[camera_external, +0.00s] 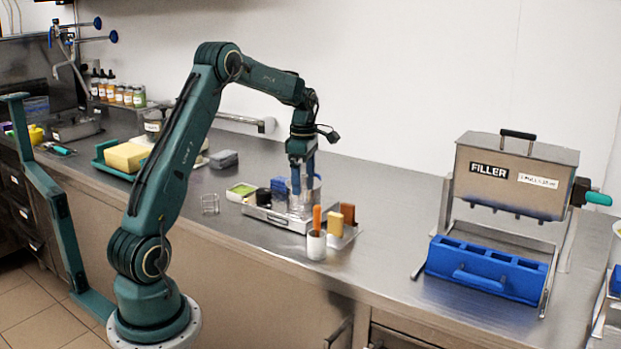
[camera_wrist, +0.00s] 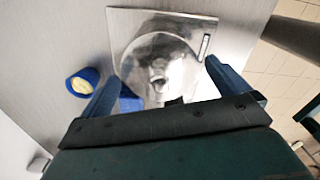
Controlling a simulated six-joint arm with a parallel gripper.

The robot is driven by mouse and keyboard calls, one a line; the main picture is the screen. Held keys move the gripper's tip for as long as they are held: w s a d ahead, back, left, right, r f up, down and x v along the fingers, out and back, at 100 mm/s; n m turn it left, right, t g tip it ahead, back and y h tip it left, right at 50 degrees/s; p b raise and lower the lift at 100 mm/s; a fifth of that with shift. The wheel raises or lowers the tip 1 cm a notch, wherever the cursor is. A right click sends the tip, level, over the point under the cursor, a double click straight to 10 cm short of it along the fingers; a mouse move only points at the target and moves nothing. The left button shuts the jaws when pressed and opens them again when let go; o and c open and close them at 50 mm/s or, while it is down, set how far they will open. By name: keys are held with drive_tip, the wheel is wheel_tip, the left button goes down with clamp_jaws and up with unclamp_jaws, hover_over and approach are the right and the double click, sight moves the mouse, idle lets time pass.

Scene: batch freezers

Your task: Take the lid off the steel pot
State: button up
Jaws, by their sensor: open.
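The steel pot (camera_external: 300,206) stands on a steel tray on the counter, partly hidden behind my gripper (camera_external: 303,183). In the wrist view, its round, shiny lid (camera_wrist: 150,50) lies between my two blue fingers, with a small knob (camera_wrist: 158,80) near its middle. My gripper (camera_wrist: 165,86) points down over the pot, open and empty, one finger to each side of the knob. I cannot tell exactly how high the fingertips are above the lid.
The steel tray (camera_external: 262,213) also holds dark and blue items close to the pot. A white cup (camera_external: 316,246) with an orange-handled tool stands in front. A blue cup (camera_wrist: 83,82) is left of the fingers.

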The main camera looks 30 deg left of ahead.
sight(304, 174)
drive_tip(key=c, duration=0.9)
drive_tip(key=shift+o, duration=0.2)
drive_tip(key=shift+r, duration=0.15)
wheel_tip(304, 174, up, 20)
idle(0.3)
idle(0.5)
